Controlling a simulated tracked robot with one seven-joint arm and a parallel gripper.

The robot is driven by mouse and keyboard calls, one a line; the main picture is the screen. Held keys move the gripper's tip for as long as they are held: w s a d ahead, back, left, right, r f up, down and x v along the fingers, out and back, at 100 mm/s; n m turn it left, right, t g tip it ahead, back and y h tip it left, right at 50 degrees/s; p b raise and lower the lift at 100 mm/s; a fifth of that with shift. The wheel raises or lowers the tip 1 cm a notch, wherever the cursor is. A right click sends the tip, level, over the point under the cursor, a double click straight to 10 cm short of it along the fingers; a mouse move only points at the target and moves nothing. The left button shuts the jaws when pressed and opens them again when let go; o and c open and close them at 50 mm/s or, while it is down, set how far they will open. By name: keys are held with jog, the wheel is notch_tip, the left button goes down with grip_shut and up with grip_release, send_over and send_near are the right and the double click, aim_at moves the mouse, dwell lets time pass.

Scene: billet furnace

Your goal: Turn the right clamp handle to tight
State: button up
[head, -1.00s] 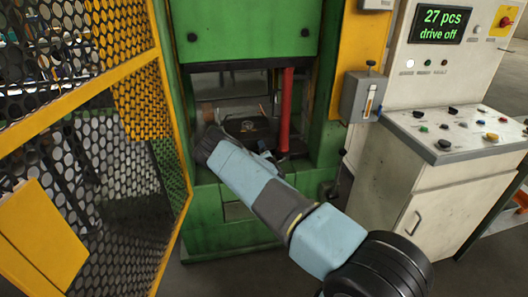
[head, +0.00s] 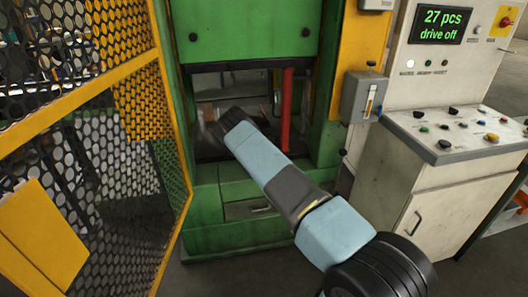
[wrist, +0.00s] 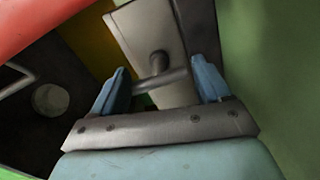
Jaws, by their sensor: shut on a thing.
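In the wrist view, a grey metal clamp handle (wrist: 172,79), a crossbar on a short round stem, stands out from a pale grey plate (wrist: 140,25). My gripper (wrist: 162,82) has its two blue fingers at either end of the crossbar and is shut on it. From these views I cannot tell for sure which side's clamp it is, or how tight it is. In the head view my arm reaches into the opening of the green press (head: 249,32); the gripper and handle are hidden behind my arm there.
A red post (head: 287,108) stands at the right of the press opening, close to my arm. A yellow mesh guard door (head: 165,75) stands open at the left. A control desk (head: 450,130) stands right; its display (head: 439,24) reads "27 pcs drive off".

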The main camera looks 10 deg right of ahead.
jog(key=shift+d, duration=0.2)
jog(key=o, duration=0.9)
jog(key=shift+c, duration=0.2)
jog(key=shift+s+a+f, duration=0.1)
jog(key=s, duration=1.3)
jog(key=shift+s, duration=0.3)
